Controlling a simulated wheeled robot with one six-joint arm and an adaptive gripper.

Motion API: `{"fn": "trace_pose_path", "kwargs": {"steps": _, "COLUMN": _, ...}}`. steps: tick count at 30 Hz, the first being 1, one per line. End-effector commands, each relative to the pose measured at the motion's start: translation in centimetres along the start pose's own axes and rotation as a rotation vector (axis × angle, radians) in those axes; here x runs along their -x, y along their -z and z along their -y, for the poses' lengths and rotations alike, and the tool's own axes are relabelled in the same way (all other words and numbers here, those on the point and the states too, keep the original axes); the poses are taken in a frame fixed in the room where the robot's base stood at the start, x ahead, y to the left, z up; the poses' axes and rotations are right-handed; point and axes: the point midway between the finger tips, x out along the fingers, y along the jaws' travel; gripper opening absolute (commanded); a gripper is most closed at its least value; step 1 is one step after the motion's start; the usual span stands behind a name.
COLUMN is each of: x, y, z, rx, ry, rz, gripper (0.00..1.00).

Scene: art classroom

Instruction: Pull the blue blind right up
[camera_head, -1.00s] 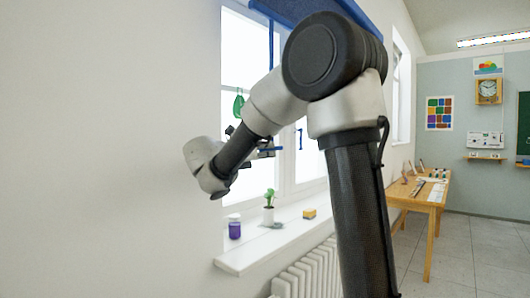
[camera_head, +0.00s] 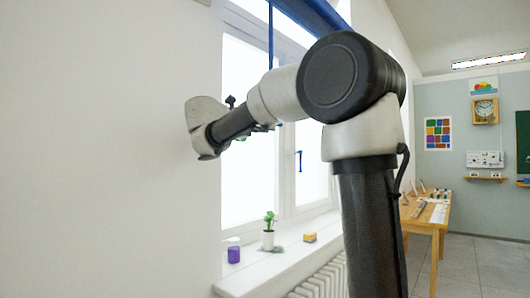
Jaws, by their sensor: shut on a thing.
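The blue blind (camera_head: 316,13) is at the top of the window, partly behind my arm and cut off by the top of the picture. A thin blue cord (camera_head: 270,38) hangs from it towards my gripper. My gripper (camera_head: 266,127) is in front of the window panes, mostly hidden behind my own wrist and forearm. Only small dark and blue bits of it and what it holds show. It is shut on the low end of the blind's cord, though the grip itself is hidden.
The sill (camera_head: 290,258) bears a purple jar (camera_head: 234,254), a potted plant (camera_head: 268,236) and a yellow block (camera_head: 310,237). A radiator (camera_head: 322,284) is below. A blue window handle (camera_head: 300,160) is right of my gripper. A wooden table (camera_head: 432,222) stands further right.

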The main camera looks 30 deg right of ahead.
Motion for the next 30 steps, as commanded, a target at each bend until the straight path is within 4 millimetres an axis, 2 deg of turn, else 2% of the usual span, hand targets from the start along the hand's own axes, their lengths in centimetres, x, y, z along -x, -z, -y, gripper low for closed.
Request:
{"fn": "trace_pose_path", "kwargs": {"steps": 1, "x": 0.0, "y": -1.6, "z": 0.2, "rx": -0.005, "ry": -0.003, "rz": 0.003, "gripper": 0.00}}
{"fn": "trace_pose_path", "kwargs": {"steps": 6, "x": 0.0, "y": -5.6, "z": 1.0, "rx": -0.002, "ry": -0.003, "rz": 0.001, "gripper": 0.00}}
{"fn": "trace_pose_path", "kwargs": {"steps": 12, "x": 0.0, "y": -8.6, "z": 1.5, "rx": 0.001, "ry": -0.003, "rz": 0.001, "gripper": 0.00}}
{"fn": "trace_pose_path", "kwargs": {"steps": 18, "x": 0.0, "y": -9.9, "z": 1.8, "rx": 0.002, "ry": -0.003, "rz": 0.003, "gripper": 0.00}}
{"fn": "trace_pose_path", "kwargs": {"steps": 28, "x": 0.0, "y": -10.3, "z": 2.0, "rx": -0.004, "ry": -0.004, "rz": 0.007, "gripper": 0.00}}
{"fn": "trace_pose_path", "kwargs": {"steps": 29, "x": 0.0, "y": -10.3, "z": 2.0, "rx": -0.004, "ry": -0.004, "rz": 0.007, "gripper": 0.12}}
{"fn": "trace_pose_path", "kwargs": {"steps": 30, "x": 0.0, "y": -10.3, "z": 2.0, "rx": -0.004, "ry": -0.004, "rz": 0.007, "gripper": 0.20}}
